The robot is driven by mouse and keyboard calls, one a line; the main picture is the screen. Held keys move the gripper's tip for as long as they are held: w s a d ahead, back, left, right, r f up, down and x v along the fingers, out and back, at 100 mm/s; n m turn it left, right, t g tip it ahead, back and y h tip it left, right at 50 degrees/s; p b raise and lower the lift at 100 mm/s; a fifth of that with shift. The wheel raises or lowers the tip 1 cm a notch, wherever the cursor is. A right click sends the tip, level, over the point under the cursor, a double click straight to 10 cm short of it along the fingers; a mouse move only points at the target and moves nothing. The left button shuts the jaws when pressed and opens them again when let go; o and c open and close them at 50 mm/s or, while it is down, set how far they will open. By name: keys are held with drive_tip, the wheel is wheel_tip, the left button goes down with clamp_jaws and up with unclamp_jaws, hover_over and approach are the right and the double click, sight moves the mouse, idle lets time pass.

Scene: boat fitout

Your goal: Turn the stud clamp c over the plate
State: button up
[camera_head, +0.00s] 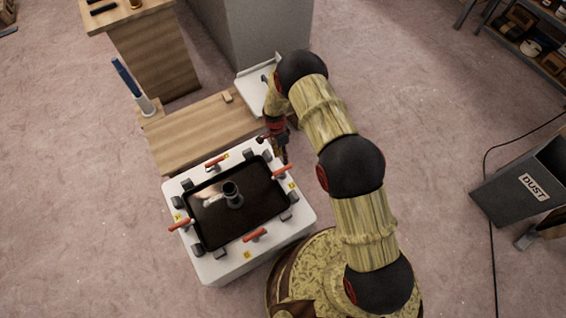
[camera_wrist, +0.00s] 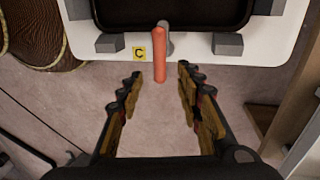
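Stud clamp c has an orange handle (camera_wrist: 160,52) next to a yellow label "C" (camera_wrist: 139,54) at the edge of the white bench. The handle points outward, away from the dark plate (camera_wrist: 175,12); in the head view it shows at the right edge (camera_head: 283,171). The glossy black plate (camera_head: 255,205) lies on the white bench top. My gripper (camera_wrist: 160,73) is open and empty. In the wrist view the handle's outer end appears between the fingertips, with space on both sides. I cannot tell the height gap.
Three other orange-handled clamps (camera_head: 254,235) and several grey blocks (camera_head: 249,154) surround the plate. A grey cylindrical fitting (camera_head: 232,190) stands on it. A wooden bench (camera_head: 200,130) adjoins behind.

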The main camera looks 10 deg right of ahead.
drive_tip(key=shift+w+a+r, duration=0.1)
drive_tip(key=shift+w+r, duration=0.05)
drive_tip(key=shift+r, duration=0.8)
drive_tip(key=shift+w+a+r, duration=0.1)
drive_tip(key=shift+w+r, duration=0.05)
drive_tip(key=shift+r, duration=0.8)
